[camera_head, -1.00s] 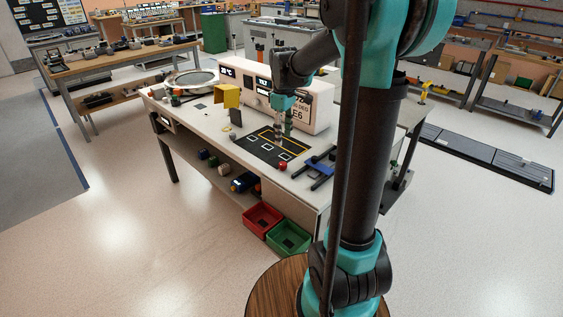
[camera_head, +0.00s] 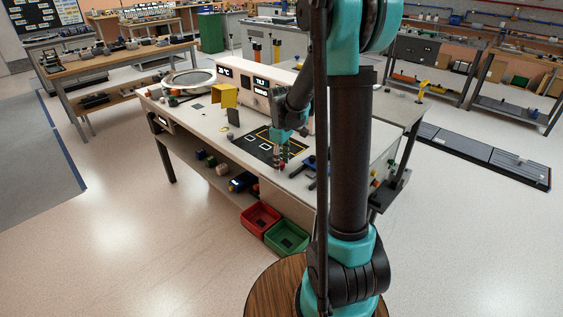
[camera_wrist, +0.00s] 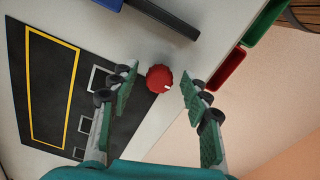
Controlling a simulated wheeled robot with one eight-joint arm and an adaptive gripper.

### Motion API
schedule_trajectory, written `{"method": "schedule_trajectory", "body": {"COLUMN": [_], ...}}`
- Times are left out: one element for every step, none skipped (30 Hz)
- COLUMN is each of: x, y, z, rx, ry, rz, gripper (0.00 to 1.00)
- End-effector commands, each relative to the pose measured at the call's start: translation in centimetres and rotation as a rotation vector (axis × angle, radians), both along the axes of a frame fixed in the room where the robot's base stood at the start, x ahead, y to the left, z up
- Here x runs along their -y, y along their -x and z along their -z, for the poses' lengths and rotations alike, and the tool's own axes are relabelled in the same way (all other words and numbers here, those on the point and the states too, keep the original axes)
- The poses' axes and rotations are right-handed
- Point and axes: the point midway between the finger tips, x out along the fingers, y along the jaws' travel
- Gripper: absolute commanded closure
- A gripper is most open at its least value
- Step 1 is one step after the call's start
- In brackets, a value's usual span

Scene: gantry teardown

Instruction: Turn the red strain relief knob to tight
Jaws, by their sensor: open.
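The red strain relief knob (camera_wrist: 159,78) shows in the wrist view as a round, ridged knob with a small white mark on its right side. It sits near the front edge of the white bench top. My gripper (camera_wrist: 158,84) is open, with one green-padded finger on each side of the knob and a gap between each finger and it. The knob lies around the line of the fingertips; I cannot tell the height between them. In the head view my gripper (camera_head: 280,158) points down over the bench front, and the knob is mostly hidden by it.
A black mat with yellow lines (camera_wrist: 44,88) lies left of the knob. A blue and black fixture (camera_wrist: 164,14) lies beyond it. A red bin (camera_head: 261,218) and a green bin (camera_head: 287,238) stand below the bench edge. A yellow bracket (camera_head: 224,95) stands farther left.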

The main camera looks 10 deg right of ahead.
Motion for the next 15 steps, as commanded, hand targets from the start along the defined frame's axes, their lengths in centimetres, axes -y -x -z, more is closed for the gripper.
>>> {"method": "schedule_trajectory", "body": {"x": [0.00,0.00,0.00,0.00,0.00,0.00,0.00,0.00,0.00,0.00,0.00,0.00,0.00,0.00,0.00], "y": [0.00,0.00,0.00,0.00,0.00,0.00,0.00,0.00,0.00,0.00,0.00,0.00,0.00,0.00,0.00], "z": [-0.01,-0.01,-0.02,-0.02,-0.02,-0.03,-0.03,-0.03,-0.03,-0.03,-0.03,-0.04,-0.04,-0.04,-0.04], "rx": [0.000,0.000,0.000,0.000,0.000,0.000,0.000,0.000,0.000,0.000,0.000,0.000,0.000,0.000,0.000], "ry": [0.000,0.000,0.000,0.000,0.000,0.000,0.000,0.000,0.000,0.000,0.000,0.000,0.000,0.000,0.000], "rz": [0.000,0.000,0.000,0.000,0.000,0.000,0.000,0.000,0.000,0.000,0.000,0.000,0.000,0.000,0.000], "gripper": [0.53,0.53,0.58,0.61,0.65,0.70,0.74,0.77,0.82,0.86,0.90,0.95,0.98,1.00,1.00]}}
